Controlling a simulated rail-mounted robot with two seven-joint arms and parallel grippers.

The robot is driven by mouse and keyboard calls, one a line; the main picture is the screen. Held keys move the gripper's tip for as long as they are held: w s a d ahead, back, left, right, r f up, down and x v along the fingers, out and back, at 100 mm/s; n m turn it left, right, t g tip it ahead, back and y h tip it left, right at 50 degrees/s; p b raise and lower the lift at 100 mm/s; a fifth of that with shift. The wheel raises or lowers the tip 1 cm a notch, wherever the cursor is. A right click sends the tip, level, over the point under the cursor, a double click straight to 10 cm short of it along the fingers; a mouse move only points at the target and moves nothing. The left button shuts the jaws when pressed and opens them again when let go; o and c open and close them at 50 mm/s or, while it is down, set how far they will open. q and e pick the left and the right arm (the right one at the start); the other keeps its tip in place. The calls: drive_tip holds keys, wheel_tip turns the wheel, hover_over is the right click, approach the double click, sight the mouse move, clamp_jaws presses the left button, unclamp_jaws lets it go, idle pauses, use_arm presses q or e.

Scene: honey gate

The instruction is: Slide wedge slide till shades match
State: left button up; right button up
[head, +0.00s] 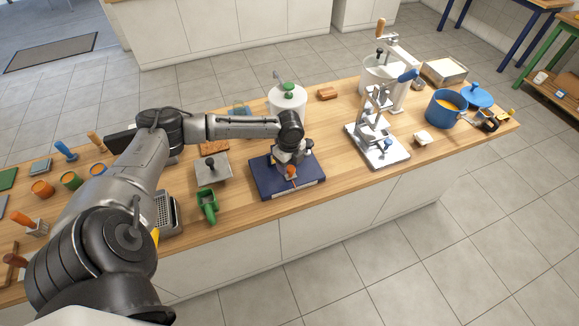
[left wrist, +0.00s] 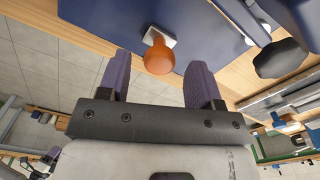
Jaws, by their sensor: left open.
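A dark blue flat base (head: 272,185) lies on the wooden bench, and its blue surface (left wrist: 190,20) fills the top of the left wrist view. An orange rounded knob (head: 291,171) shows at its front. In the left wrist view the orange knob (left wrist: 158,58) stands by a small pale square plate (left wrist: 160,36). My left gripper (head: 290,164) is over the base. In the left wrist view its open purple fingers (left wrist: 159,68) stand on either side of the knob, with gaps. My wrist hides much of the device, and I cannot make out the wedge's shades.
A white pot with a green knob (head: 288,100) stands behind the base. A green scoop (head: 208,204) and a grey plate with a dark knob (head: 212,170) lie to its left. A metal stand (head: 378,140) and a blue pot (head: 443,110) stand to the right.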

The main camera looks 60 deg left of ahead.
use_arm(q)
drive_tip(key=shift+f, duration=0.8)
clamp_jaws()
